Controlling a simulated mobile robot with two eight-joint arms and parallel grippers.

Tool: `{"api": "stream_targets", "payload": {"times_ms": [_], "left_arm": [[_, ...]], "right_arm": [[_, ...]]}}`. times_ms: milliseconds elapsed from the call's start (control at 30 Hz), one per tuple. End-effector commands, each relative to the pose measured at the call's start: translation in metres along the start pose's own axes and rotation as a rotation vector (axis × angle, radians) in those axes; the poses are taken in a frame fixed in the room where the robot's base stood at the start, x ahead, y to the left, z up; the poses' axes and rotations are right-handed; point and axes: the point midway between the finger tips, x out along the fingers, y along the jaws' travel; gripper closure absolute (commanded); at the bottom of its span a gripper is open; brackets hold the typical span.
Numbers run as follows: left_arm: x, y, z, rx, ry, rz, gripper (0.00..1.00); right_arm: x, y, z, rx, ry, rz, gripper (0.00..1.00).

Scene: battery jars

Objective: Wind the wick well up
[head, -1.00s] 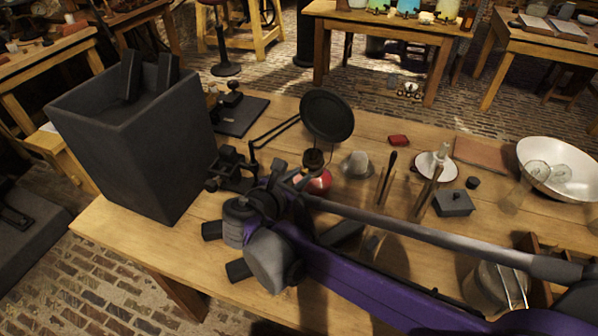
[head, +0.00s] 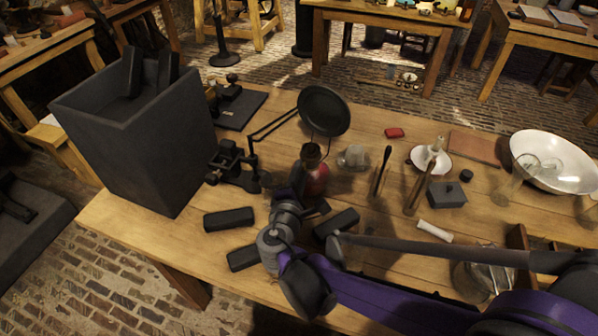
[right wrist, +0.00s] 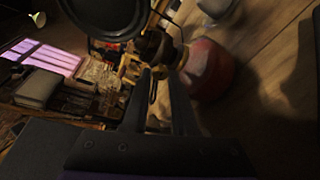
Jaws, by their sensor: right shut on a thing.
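A red-bodied lamp (head: 317,178) with a dark burner stands upright on the bench, below a round black disc (head: 324,111) on an arm. In the right wrist view the lamp's red body (right wrist: 207,68) is right of the fingers and its brass burner (right wrist: 150,52) is at their tips. My right gripper (head: 302,190) is at the near left side of the lamp. It also shows in the right wrist view (right wrist: 163,78), its two fingers close together on a small part at the burner, seemingly the wick knob, mostly hidden. The wick itself cannot be made out. My left gripper is out of view.
A big dark bin (head: 140,130) stands at the bench's left end. Black blocks (head: 228,219) lie near the front edge. A small glass vessel (head: 353,157) stands right of the lamp, and a white bowl (head: 553,160) lies farther right.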

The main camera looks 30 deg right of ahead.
Motion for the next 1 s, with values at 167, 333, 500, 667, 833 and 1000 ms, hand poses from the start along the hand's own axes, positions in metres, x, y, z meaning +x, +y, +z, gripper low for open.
{"api": "stream_targets", "payload": {"times_ms": [167,333,500,667,833,1000], "left_arm": [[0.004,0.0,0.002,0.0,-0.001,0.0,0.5],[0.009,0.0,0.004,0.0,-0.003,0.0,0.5],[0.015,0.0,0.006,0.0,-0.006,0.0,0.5],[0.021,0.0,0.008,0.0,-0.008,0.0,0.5],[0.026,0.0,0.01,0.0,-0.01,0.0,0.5],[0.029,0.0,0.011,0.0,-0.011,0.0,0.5]], "right_arm": [[0.001,-0.004,-0.001,0.152,0.0,0.064,1.0],[0.001,-0.005,-0.002,0.301,0.0,0.126,1.0],[0.001,-0.007,-0.002,0.448,-0.001,0.187,1.0],[0.002,-0.009,-0.003,0.577,0.0,0.241,1.0],[0.002,-0.009,-0.004,0.691,0.0,0.287,1.0],[0.002,-0.01,-0.004,0.775,0.0,0.321,1.0]]}}
